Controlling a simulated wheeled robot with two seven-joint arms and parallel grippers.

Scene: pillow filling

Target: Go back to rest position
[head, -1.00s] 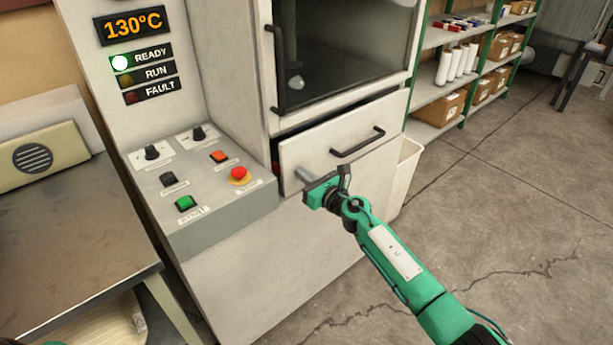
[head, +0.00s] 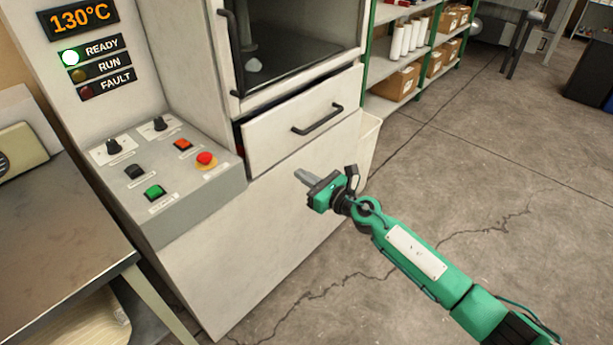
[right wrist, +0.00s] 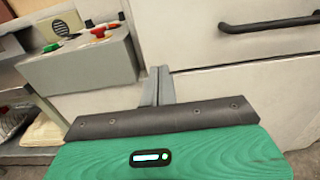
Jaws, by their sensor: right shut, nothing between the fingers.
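My right gripper (head: 303,176) is shut and empty. It is in front of the machine, below the drawer (head: 300,118), and appears apart from it. The drawer has a dark bar handle (head: 318,119) and stands slightly out from the machine front. In the right wrist view the shut fingers (right wrist: 157,84) point at the pale machine front, with the drawer handle (right wrist: 268,24) to the upper right. My left gripper is not in view.
The control panel (head: 195,195) with buttons, knobs and a red stop button (head: 206,159) juts out left of the gripper. A metal table (head: 60,235) stands at the left. A white bin (head: 367,145) and a green shelf rack (head: 385,70) are beyond the machine.

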